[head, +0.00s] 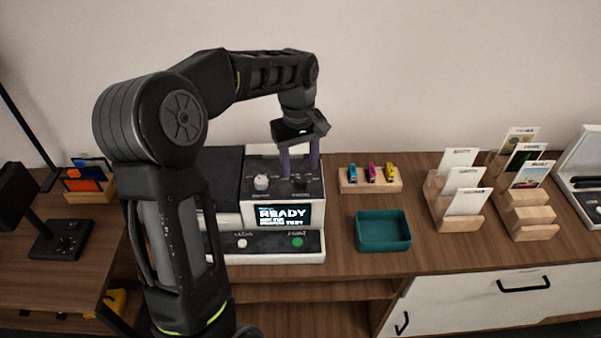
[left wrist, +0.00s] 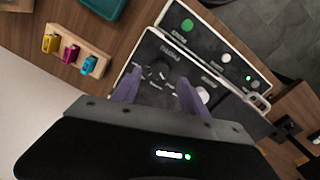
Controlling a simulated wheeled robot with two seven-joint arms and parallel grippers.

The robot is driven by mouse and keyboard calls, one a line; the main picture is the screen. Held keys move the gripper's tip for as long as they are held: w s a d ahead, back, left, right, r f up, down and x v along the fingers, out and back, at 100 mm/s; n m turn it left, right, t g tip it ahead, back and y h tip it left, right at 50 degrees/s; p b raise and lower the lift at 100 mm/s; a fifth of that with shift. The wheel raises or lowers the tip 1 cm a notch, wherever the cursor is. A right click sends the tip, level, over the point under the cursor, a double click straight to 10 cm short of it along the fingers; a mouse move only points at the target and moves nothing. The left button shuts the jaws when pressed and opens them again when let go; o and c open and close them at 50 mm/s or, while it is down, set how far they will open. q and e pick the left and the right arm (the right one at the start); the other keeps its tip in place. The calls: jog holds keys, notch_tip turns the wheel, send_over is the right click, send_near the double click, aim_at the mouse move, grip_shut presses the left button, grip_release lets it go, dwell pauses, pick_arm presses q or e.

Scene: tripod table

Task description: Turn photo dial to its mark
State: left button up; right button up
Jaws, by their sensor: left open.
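The machine (head: 314,188) is a white box with a dark sloped top panel and a screen reading READY. A dark round dial (left wrist: 160,69) shows on the panel in the left wrist view, between my fingertips as seen there; its pointer and mark are too small to read. A white knob (head: 261,182) sits left of it in the head view; it also shows in the left wrist view (left wrist: 203,94). My left gripper (head: 300,174) is open, fingers pointing down at the panel's right part. I cannot tell whether the fingers touch the dial. My right gripper is not in view.
A green button (head: 297,242) and a white button (head: 242,243) are on the machine's front ledge. A teal tray (head: 383,246) and a wooden block (head: 349,187) with coloured cartridges stand to the right. Card stands (head: 526,220) are farther right. Bare tabletop surrounds the tray.

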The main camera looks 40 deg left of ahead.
aim_at(300, 179)
pick_arm(q)
jog(key=shift+f, duration=2.1)
jog(key=shift+c, duration=0.5)
grip_shut()
